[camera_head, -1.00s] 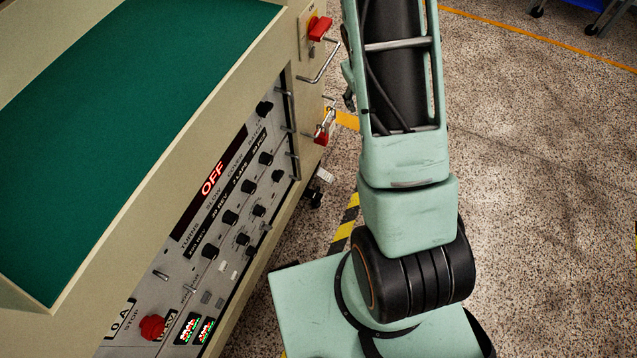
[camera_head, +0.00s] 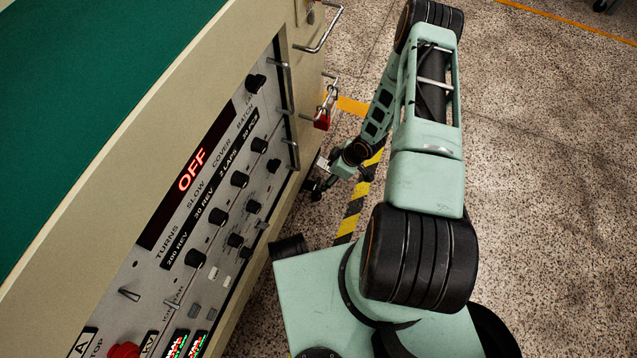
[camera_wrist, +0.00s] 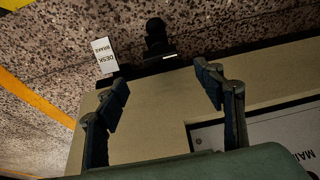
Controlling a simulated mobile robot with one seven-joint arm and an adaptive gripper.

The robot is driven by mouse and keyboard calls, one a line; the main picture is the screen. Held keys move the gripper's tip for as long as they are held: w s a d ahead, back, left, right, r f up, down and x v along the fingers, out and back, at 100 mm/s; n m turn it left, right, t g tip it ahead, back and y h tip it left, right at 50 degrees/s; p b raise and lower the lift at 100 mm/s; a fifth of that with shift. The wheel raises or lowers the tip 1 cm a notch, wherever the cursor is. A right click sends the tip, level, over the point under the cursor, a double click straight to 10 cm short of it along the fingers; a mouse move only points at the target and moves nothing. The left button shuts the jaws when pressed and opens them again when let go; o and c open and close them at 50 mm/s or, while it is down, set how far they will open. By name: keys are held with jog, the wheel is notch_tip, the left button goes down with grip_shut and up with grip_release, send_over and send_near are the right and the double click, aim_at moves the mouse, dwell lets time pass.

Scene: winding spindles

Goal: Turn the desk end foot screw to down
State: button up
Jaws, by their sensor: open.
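In the wrist view, a dark, stepped part (camera_wrist: 157,38) stands out from the bottom edge of the beige cabinet. It seems to be the foot or caster at the desk end, but its screw is too dark to make out. A white tag (camera_wrist: 105,57) reading "DESK" and a smaller blurred word is beside it. My gripper (camera_wrist: 162,88) is open and empty. Its two dark fingers are spread over the cabinet's lower edge, with the dark part beyond the gap between them. In the head view my wrist is low by the cabinet's corner, where fingers and foot blend together.
The beige cabinet (camera_head: 262,30) has a control panel with knobs and a lit OFF display (camera_head: 192,170). A steel handle (camera_head: 322,32) and a red padlock (camera_head: 322,118) jut from its end. Speckled floor (camera_head: 560,180) to the right is clear.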

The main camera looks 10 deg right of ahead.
aim_at(317, 184)
jog(key=b+x, duration=0.3)
jog(key=x, duration=0.6)
jog(key=shift+f, duration=0.35)
jog(key=c, duration=1.2)
jog(key=shift+o, duration=0.2)
